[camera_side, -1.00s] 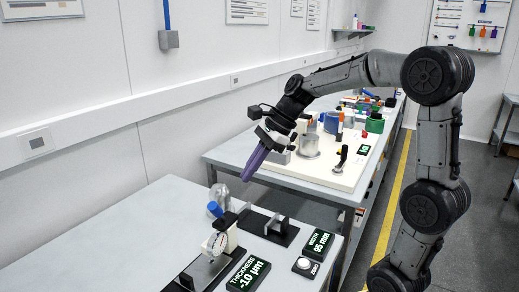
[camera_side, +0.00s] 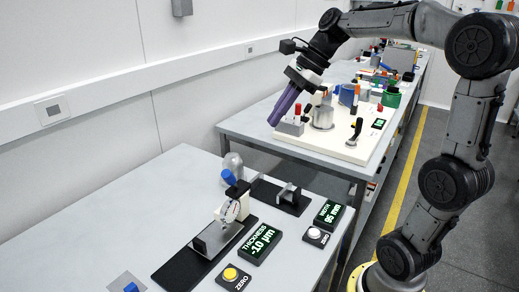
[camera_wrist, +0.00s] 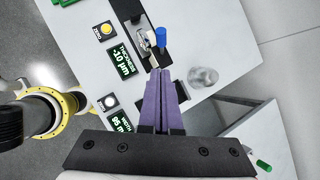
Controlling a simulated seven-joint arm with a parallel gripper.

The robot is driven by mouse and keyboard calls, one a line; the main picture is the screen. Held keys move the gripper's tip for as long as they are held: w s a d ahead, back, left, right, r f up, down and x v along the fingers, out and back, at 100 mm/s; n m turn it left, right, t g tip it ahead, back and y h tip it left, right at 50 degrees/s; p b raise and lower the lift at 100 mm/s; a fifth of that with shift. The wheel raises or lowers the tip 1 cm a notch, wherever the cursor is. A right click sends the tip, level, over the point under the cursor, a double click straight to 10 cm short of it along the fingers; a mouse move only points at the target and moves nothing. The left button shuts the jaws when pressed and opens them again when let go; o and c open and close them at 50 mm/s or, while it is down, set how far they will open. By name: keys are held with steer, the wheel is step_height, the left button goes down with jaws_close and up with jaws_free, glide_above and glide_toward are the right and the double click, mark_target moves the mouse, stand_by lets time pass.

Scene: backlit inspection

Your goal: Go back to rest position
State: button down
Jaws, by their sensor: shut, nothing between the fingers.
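My gripper (camera_side: 272,122) has two long purple fingers, held together with nothing between them. It hangs in the air above the near bench (camera_side: 180,190), tilted with its tips pointing down and to the left. In the wrist view the shut fingers (camera_wrist: 160,74) point towards the dial gauge station, and no object is held. In the side view the dial gauge (camera_side: 231,210), with a blue knob (camera_side: 228,177), stands on the near bench below and to the left of the fingertips, clearly apart from them.
A thickness display (camera_side: 261,244) reads -10 µm. A smaller display (camera_side: 329,213) and two zero buttons, one yellow (camera_side: 231,274) and one white (camera_side: 314,234), are nearby. A clear rounded object (camera_wrist: 203,76) stands near the gauge. Behind is a second bench with several objects on a white board (camera_side: 350,150).

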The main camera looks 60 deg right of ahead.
steer(key=s+a+n+h, duration=0.1)
steer(key=s+a+n, duration=0.6)
steer(key=s+a, duration=0.3)
steer(key=s+d+f+n+h, duration=0.3)
steer(key=s+f+n, duration=0.4)
steer(key=n, duration=1)
step_height(320, 180, down, 3)
steer(key=shift+r+t, duration=0.15)
steer(key=shift+t, duration=0.25)
